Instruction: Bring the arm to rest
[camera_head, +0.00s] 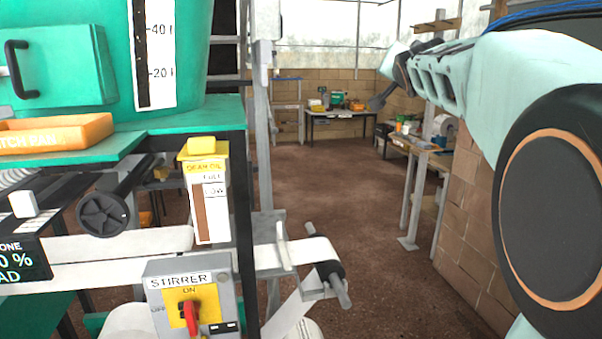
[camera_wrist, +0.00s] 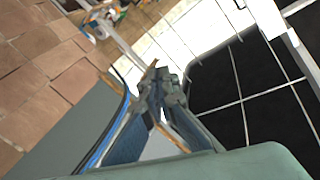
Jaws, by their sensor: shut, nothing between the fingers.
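My arm comes in from the right of the head view, stretched toward the upper middle. My gripper (camera_head: 377,103) is at its far end, shut and empty, held in the air over the open floor and pointing down to the left. In the wrist view my gripper (camera_wrist: 155,70) shows in the middle with its fingers together and nothing between them. It touches nothing that I can see.
A green machine (camera_head: 105,60) with an orange catch pan (camera_head: 55,134) and a stirrer switch box (camera_head: 190,298) fills the left. A brick wall (camera_head: 478,215) and a side bench (camera_head: 425,153) stand at right. A table (camera_head: 340,115) is at the back. The brown floor (camera_head: 345,200) between is clear.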

